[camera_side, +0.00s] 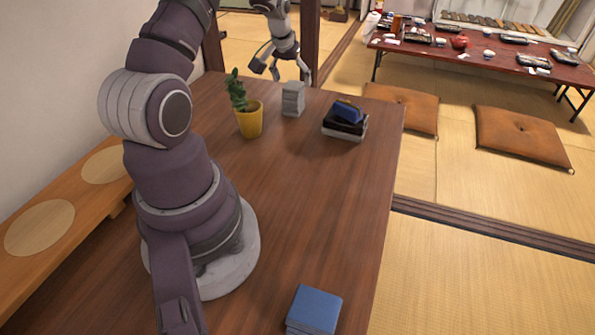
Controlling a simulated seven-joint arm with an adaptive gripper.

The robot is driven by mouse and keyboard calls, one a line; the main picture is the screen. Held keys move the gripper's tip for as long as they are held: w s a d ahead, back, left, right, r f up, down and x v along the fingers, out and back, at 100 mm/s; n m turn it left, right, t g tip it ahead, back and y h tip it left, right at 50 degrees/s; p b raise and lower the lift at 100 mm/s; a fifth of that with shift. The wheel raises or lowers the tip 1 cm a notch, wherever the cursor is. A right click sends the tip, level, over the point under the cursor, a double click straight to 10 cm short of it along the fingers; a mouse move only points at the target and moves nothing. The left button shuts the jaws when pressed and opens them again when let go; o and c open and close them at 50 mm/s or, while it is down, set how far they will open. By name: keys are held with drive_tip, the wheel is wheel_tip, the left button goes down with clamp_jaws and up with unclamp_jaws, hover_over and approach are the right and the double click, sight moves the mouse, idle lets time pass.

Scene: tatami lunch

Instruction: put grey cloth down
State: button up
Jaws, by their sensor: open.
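A small stack of folded grey cloths (292,104) stands upright on the dark wooden table (310,200), near its far edge. Another grey folded piece (345,134) lies at the bottom of a pile to the right, under black and blue pieces. My gripper (285,74) is open with its fingers spread, at the far end of the table by the grey stack. No cloth shows between the fingers. The gripper appears just above or behind the stack; its exact distance cannot be told from this view.
A potted plant in a yellow pot (250,122) stands left of the grey stack. The pile with a blue top piece (347,111) is to its right. A blue stack (314,309) lies at the near edge. The table's middle is clear.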

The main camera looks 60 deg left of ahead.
drive_tip(key=s+d+r+m+t+h, duration=0.15)
drive_tip(key=d+r+m, duration=0.25)
drive_tip(key=d+r, duration=1.05)
drive_tip(key=s+d+m+h, duration=0.1)
drive_tip(key=s+d+m, duration=0.1)
drive_tip(key=s+d, duration=0.2)
drive_tip(key=s+d+f+m, duration=0.1)
drive_tip(key=s+d+m, duration=0.2)
drive_tip(key=d, duration=0.7)
drive_tip(key=shift+s+d+t+h, duration=0.15)
drive_tip(key=shift+s+t+h, duration=0.25)
drive_tip(key=shift+s, duration=0.85)
